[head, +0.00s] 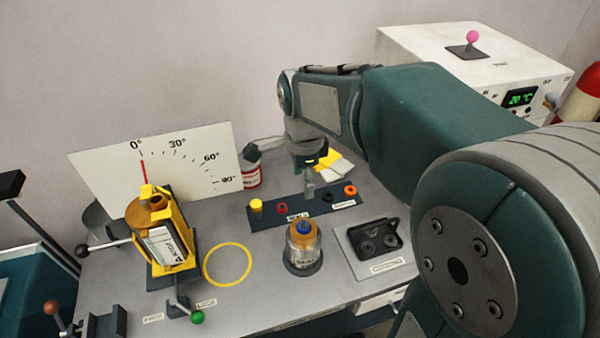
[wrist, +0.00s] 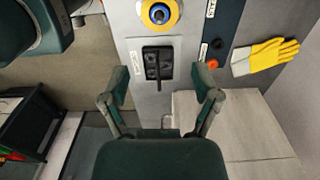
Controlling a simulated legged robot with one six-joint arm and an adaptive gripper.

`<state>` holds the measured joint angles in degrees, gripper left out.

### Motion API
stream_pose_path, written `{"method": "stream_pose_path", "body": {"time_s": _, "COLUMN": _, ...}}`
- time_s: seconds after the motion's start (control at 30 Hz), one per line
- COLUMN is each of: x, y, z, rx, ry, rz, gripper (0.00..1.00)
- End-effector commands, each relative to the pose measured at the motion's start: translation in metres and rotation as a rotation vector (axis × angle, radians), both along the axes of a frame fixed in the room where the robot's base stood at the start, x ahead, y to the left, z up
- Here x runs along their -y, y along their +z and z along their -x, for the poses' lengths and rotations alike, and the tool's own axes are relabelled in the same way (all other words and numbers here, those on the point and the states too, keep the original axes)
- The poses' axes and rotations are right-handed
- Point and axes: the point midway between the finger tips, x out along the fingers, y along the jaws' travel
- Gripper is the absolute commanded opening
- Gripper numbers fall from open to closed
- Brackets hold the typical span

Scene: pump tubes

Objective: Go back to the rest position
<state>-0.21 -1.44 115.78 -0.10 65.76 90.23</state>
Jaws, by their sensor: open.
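My gripper (head: 309,188) hangs from my arm above the workbench (head: 225,300), near the dark strip with coloured caps in the head view. In the wrist view my gripper (wrist: 160,75) has its two fingers spread wide apart, with nothing between them. A black device (wrist: 158,64) on a light plate shows just beyond the fingertips in that view. The same black device (head: 378,238) stands at the right of the bench in the head view. My arm links cover much of the right side of the head view.
A metal cylinder with a blue top (head: 303,248) stands upright at the bench's middle. A tilted yellow holder (head: 176,238) stands at left before an angle board (head: 100,170). A white box (head: 440,52) stands behind. Yellow gloves (wrist: 265,56) lie at right in the wrist view.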

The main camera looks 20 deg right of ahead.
Motion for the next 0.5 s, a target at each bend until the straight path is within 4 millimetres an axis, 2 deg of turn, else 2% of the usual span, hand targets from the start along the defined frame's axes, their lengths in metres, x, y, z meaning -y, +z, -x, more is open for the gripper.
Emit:
{"method": "stream_pose_path", "body": {"time_s": 0.27, "x": 0.000, "y": 0.004, "z": 0.005, "rx": 0.015, "ry": 0.043, "rz": 0.000, "gripper": 0.80}}
{"method": "stream_pose_path", "body": {"time_s": 0.37, "x": 0.000, "y": 0.013, "z": 0.018, "rx": 0.061, "ry": 0.175, "rz": 0.005, "gripper": 0.80}}
{"method": "stream_pose_path", "body": {"time_s": 0.5, "x": 0.000, "y": 0.027, "z": 0.045, "rx": 0.148, "ry": 0.456, "rz": 0.033, "gripper": 0.80}}
